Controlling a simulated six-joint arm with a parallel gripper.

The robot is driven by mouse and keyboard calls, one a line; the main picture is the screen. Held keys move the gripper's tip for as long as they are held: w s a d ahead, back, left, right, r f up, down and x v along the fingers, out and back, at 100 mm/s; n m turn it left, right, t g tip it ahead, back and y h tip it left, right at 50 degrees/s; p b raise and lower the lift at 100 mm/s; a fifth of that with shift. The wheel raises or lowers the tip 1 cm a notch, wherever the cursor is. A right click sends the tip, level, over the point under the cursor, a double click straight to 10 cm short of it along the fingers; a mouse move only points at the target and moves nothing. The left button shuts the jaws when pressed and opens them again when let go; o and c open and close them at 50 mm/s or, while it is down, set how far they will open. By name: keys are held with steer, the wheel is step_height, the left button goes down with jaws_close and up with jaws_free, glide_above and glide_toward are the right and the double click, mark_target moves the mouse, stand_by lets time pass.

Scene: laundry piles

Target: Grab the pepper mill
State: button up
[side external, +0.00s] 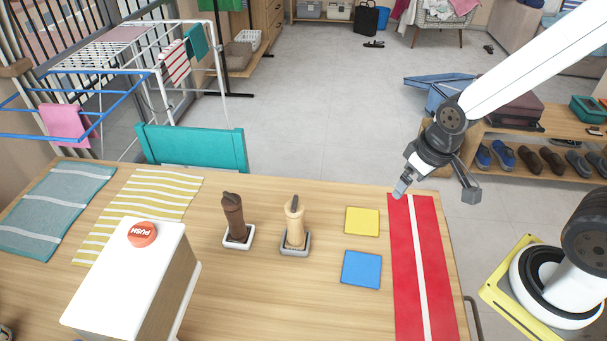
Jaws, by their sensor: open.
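Two mills stand upright on the wooden table (330,305). The dark brown one, which looks like the pepper mill (233,217), stands on a small white square tray (240,245). The light wooden mill (295,224) stands to its right on a small grey tray (295,252). My gripper (436,191) is open and empty, above the far end of the red runner, well to the right of both mills. It touches neither mill. Both mills are in plain view.
A yellow square (362,221), a blue square (361,269) and a red runner (403,270) lie between the mills and my base. A white box (110,270) with a red push button (142,234) stands front left. A teal chair back (190,148) rises behind the table.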

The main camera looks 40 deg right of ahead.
steer(key=n+t+y, duration=0.4)
steer(key=t, duration=0.3)
glide_above(239, 203)
steer(key=s+d, duration=0.6)
steer(key=d, duration=0.4)
step_height(239, 203, down, 7)
steer(key=shift+s+f, duration=0.15)
steer(key=shift+f, duration=0.05)
steer(key=a+f+y, duration=0.1)
steer(key=a, duration=0.1)
steer(key=w+a+f+n+t, duration=0.1)
steer(key=a, duration=0.2)
steer(key=w+a+f+t+y, duration=0.1)
steer(key=a, duration=0.1)
steer(key=shift+a+f+n+y, duration=0.25)
steer(key=shift+f+n+y, duration=0.05)
steer(key=shift+f+n, duration=0.1)
steer(key=shift+x, duration=1.3)
steer(key=shift+w, duration=0.1)
steer(key=shift+x, duration=2.5)
